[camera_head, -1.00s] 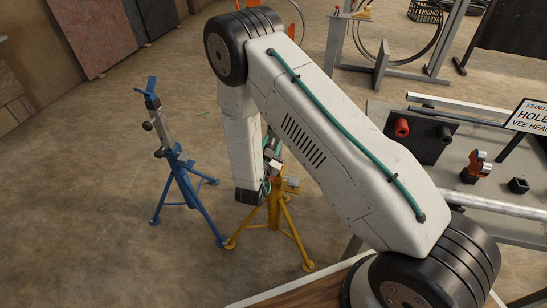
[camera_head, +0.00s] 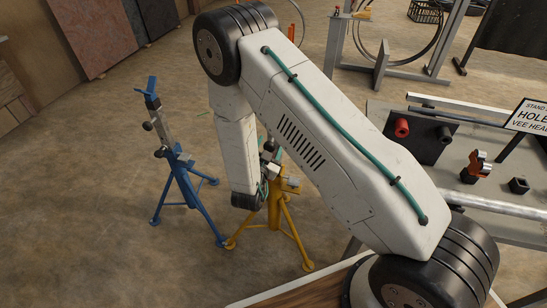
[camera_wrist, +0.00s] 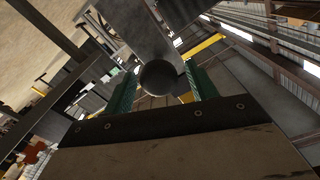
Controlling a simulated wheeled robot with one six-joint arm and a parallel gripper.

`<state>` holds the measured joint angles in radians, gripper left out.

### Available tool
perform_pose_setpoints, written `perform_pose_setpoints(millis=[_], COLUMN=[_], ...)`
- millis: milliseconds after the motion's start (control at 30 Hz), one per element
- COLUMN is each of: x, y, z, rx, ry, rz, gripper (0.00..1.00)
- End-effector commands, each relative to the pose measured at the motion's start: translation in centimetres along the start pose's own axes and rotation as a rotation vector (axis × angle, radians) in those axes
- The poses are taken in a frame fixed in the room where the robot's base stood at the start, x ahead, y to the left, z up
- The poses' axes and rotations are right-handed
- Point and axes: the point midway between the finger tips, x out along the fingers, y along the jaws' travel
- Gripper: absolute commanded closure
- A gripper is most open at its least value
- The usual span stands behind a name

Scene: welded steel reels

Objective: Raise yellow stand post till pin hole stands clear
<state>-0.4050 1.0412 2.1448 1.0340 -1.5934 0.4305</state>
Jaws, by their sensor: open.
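The yellow stand (camera_head: 283,222) stands on its splayed legs on the floor, left of the bench, in the head view. My arm hides much of its upper part, and I cannot see a pin hole. My gripper shows in the wrist view (camera_wrist: 161,88) with its two teal fingers apart. A dark round knob-like end (camera_wrist: 159,77) on a grey metal piece (camera_wrist: 150,35) lies between or just beyond the fingers. I cannot tell whether they touch it. In the head view the gripper is at the top of the yellow stand, mostly hidden.
A blue stand (camera_head: 183,185) with a raised, leaning post stands to the left. A bench (camera_head: 480,190) on the right carries a black block with red and black cylinders, an orange clamp-like piece and a sign (camera_head: 530,115). Open floor surrounds the stands.

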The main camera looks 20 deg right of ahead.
Motion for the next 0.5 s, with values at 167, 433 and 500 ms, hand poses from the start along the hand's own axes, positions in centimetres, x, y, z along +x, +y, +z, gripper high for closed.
perform_pose_setpoints(millis=[167, 433, 500], x=[-1.5, -3.7, -4.1], y=[-0.1, -0.1, 0.0], z=[0.0, 0.0, 0.0], rx=[0.0, -0.001, 0.0], ry=[-0.001, -0.001, -0.001], rz=[-0.002, -0.002, -0.002], gripper=[0.43, 0.43, 0.43])
